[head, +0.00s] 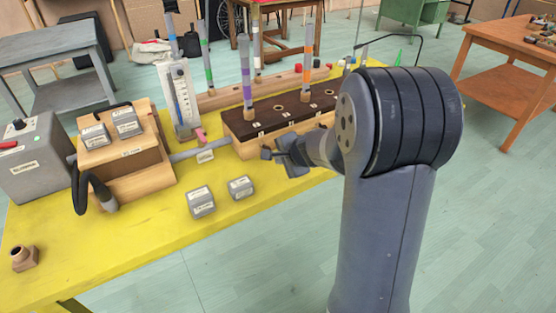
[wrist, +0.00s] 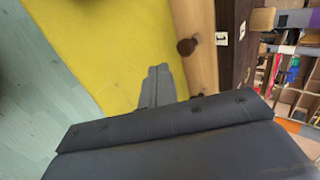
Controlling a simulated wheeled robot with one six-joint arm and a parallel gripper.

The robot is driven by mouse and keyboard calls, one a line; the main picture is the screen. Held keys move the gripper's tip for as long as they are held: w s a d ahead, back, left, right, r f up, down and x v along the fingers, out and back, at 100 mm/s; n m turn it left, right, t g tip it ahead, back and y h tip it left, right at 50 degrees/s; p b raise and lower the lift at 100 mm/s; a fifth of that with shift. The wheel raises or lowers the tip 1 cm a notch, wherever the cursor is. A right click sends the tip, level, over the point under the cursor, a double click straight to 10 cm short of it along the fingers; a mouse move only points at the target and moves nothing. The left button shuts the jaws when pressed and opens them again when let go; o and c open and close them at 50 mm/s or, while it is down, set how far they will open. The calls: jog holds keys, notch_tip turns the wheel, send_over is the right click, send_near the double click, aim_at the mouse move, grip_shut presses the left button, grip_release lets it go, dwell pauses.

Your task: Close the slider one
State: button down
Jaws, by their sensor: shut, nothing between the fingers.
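A long wooden block with a dark brown top (head: 272,119) stands on the yellow table, with coloured tubes rising from it and small white labels on it. The labels are too small to read surely, so I cannot tell which part is slider one. In the wrist view a round brown knob (wrist: 186,46) sticks out from the block's pale wooden front (wrist: 199,22). My wrist hides part of the block's right end.
Two grey weights (head: 201,202) (head: 241,187) lie on the yellow table (head: 140,240). A wooden box (head: 133,185) with two more weights and a black hose stands left, beside a grey case (head: 38,160). A grey pipe (head: 200,149) runs from the box to the block.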

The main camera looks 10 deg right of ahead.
jog(key=shift+s+d+r, duration=0.15)
jog(key=shift+s+r, duration=0.15)
jog(key=shift+r, duration=0.25)
jog(key=shift+s+d+r, duration=0.15)
jog(key=shift+s+r, duration=0.1)
jog(key=shift+r, duration=0.25)
jog(key=p+v, duration=0.1)
jog(key=v, duration=0.5)
jog(key=shift+s+p, duration=0.35)
jog(key=shift+s, duration=0.05)
jog(key=shift+r, duration=0.1)
